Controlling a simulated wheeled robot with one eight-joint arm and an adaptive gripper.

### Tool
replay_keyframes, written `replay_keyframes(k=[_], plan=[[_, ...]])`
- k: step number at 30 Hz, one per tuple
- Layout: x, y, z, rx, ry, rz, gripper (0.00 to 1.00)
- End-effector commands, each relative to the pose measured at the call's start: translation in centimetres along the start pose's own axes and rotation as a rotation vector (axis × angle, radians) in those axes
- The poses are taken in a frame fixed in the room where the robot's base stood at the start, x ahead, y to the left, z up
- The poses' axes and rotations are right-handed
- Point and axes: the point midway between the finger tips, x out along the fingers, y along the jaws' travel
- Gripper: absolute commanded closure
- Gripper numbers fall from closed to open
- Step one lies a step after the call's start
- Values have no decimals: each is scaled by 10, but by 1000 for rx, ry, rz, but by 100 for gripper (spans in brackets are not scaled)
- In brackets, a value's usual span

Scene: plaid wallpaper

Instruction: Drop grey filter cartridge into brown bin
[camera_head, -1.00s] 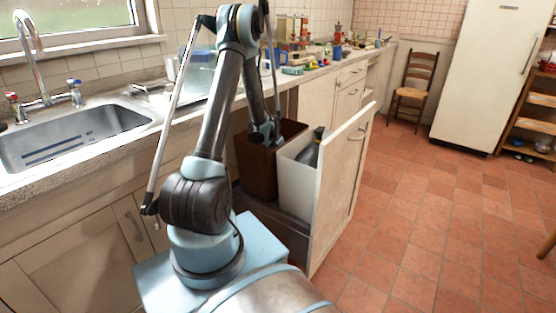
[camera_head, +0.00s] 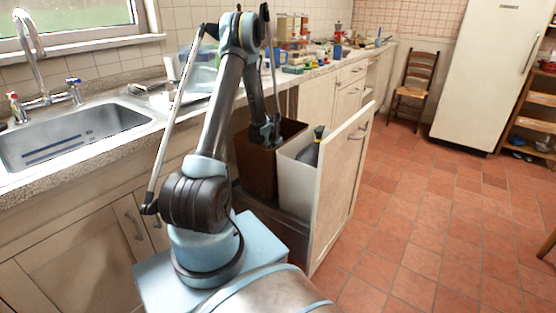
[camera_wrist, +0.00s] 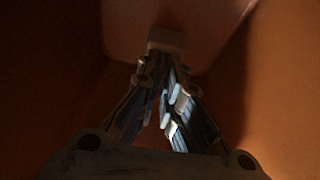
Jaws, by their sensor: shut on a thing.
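The brown bin (camera_head: 257,170) stands in the pulled-out cabinet drawer, beside a white bin. My gripper reaches down into the brown bin's opening, and its fingertips are hidden by the bin in the head view. In the wrist view my gripper (camera_wrist: 160,62) points into the dim orange-brown inside of the bin. Its fingers come together on a small pale grey block, which looks like the filter cartridge (camera_wrist: 166,40). Much of the cartridge may be hidden by the fingers. It cannot be told whether it touches the bin's floor.
The white bin (camera_head: 296,185) right of the brown one holds a dark item (camera_head: 310,152). The drawer front (camera_head: 345,175) stands to the right. The counter with a sink (camera_head: 80,135) runs along the left. The tiled floor (camera_head: 430,220) to the right is clear.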

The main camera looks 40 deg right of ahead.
Motion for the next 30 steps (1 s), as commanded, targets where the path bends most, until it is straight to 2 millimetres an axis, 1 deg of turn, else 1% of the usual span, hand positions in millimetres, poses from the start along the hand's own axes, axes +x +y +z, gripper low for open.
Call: replay_keyframes(k=[5, 6, 7, 8, 20, 23, 30], plan=[[2, 0, 1, 0, 0, 0, 100], [2, 0, 1, 0, 0, 0, 85], [2, 0, 1, 0, 0, 0, 78], [2, 0, 1, 0, 0, 0, 74], [1, 0, 0, 0, 0, 0, 74], [-6, 0, -3, 0, 0, 0, 74], [-37, 0, -4, 0, 0, 0, 74]])
